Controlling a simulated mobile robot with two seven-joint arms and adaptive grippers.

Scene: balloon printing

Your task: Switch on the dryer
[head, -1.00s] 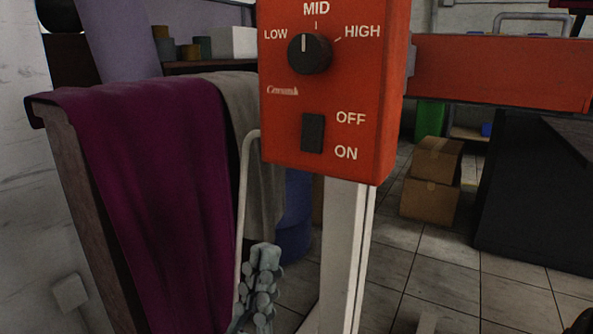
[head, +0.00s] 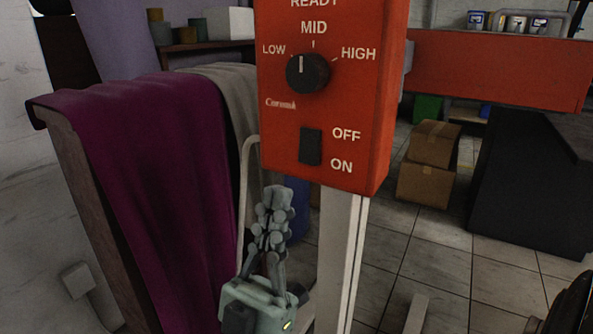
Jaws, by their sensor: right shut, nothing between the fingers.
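The dryer's red control box (head: 375,110) stands upright on a white post (head: 338,265). Its black rocker switch (head: 311,147) sits low on the front face, beside the OFF label above and the ON label below. I cannot tell which way the rocker is tipped. My left gripper is not in view.
A rack draped with purple cloth (head: 140,180) and grey cloth (head: 222,95) stands close on the left. A red beam (head: 500,70) extends right from the box. Cardboard boxes (head: 427,165) stand behind on the tiled floor.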

